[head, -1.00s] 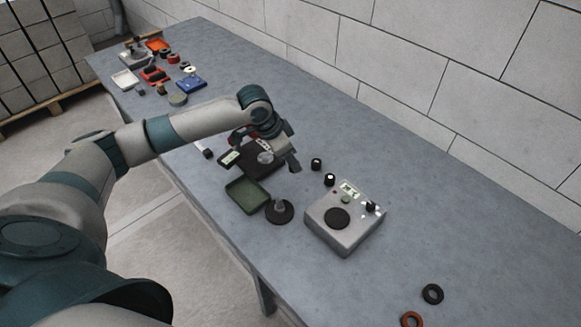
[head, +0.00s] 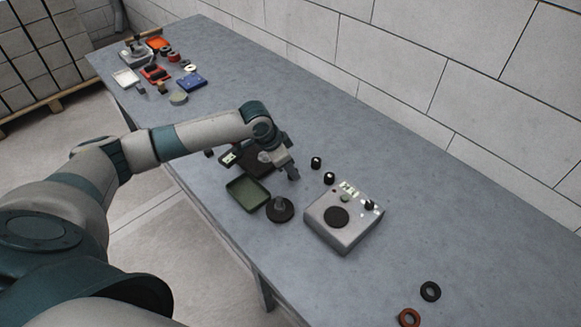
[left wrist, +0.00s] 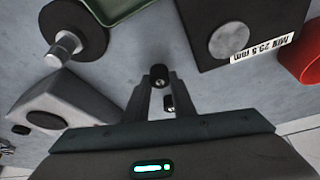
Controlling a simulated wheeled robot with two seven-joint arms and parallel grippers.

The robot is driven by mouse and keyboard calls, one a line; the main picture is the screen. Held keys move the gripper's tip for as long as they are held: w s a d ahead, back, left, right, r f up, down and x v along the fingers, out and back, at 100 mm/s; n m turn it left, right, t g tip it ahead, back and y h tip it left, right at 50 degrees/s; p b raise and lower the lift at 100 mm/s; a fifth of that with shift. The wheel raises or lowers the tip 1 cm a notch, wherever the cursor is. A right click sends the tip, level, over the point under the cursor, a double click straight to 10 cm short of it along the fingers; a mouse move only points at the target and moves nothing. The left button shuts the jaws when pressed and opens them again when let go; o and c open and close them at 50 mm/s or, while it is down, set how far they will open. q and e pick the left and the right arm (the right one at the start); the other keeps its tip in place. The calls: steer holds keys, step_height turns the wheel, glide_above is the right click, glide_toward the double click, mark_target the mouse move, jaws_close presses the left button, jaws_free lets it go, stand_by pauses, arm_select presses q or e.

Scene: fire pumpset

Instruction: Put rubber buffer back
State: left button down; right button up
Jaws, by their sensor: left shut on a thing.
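My left gripper (head: 292,175) is over the table, just left of the grey device. In the left wrist view its fingers (left wrist: 160,82) are shut on a small black cylinder (left wrist: 160,72) with a metal end, which looks like the rubber buffer. A black disc with a metal stem (head: 279,210) stands near the gripper and also shows in the left wrist view (left wrist: 88,28). Two small black cylinders with light tops (head: 316,162) (head: 329,178) stand right of the gripper. My right gripper is out of view.
A dark block (left wrist: 205,50) labelled "MIN 29.5 mm" and a green tray (head: 239,200) lie close to the gripper. The grey device (head: 345,240) stands at right. Black (head: 430,291) and reddish (head: 409,317) rings lie near the front edge. Several items crowd the far end.

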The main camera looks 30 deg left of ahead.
arm_select(q)
steer(key=c, duration=1.5)
jaws_free()
steer(key=shift+f, duration=0.1)
steer(key=shift+v, duration=0.85)
steer(key=b+v, duration=0.2)
steer(key=v, duration=0.8)
steer(key=shift+r, duration=0.3)
